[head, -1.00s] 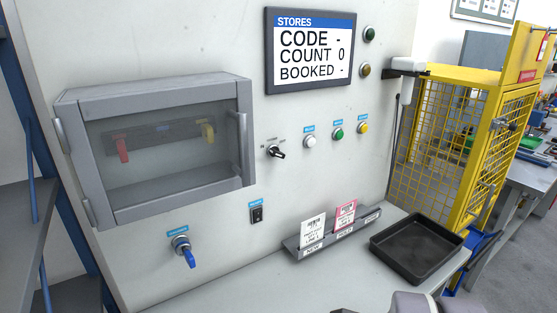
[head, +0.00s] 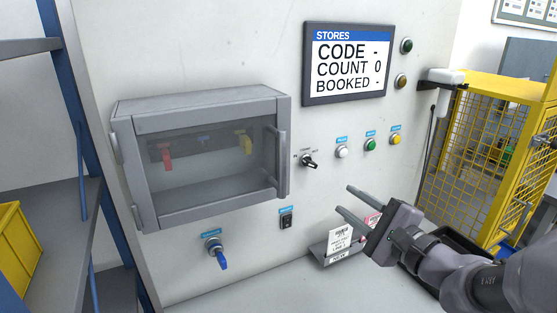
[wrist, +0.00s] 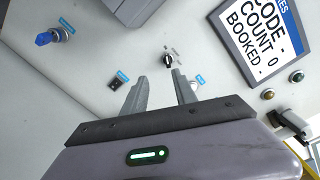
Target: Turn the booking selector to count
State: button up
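The booking selector (head: 309,161) is a small black rotary knob on the pale panel, right of the grey cabinet and below the screen. Its pointer is tilted; its position labels are too small to read. It also shows in the wrist view (wrist: 168,60), beyond the fingertips. The stores screen (head: 347,64) reads CODE -, COUNT 0, BOOKED -. My gripper (head: 343,200) is open and empty, in front of the panel, below and right of the selector in the head view. In the wrist view my gripper (wrist: 158,80) has its two fingers apart.
White (head: 342,151), green (head: 370,145) and yellow (head: 395,139) buttons sit right of the selector. A windowed cabinet (head: 205,110) juts out at left, above a blue rotary handle (head: 219,254) and a black switch (head: 287,219). A card holder (head: 335,254) stands below. A yellow cage (head: 450,150) is at right.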

aim_at(312, 165)
jog(key=shift+m+t+h, duration=0.3)
jog(key=shift+m, duration=0.1)
jog(key=x, duration=0.5)
jog(key=b+x, duration=0.1)
jog(key=x, duration=0.5)
jog(key=d+x, duration=0.1)
jog(key=x, duration=0.5)
jog(key=shift+w+r+b, duration=0.15)
jog(key=shift+w+b, duration=0.15)
jog(key=shift+w, duration=0.1)
jog(key=shift+c, duration=0.4)
grip_shut()
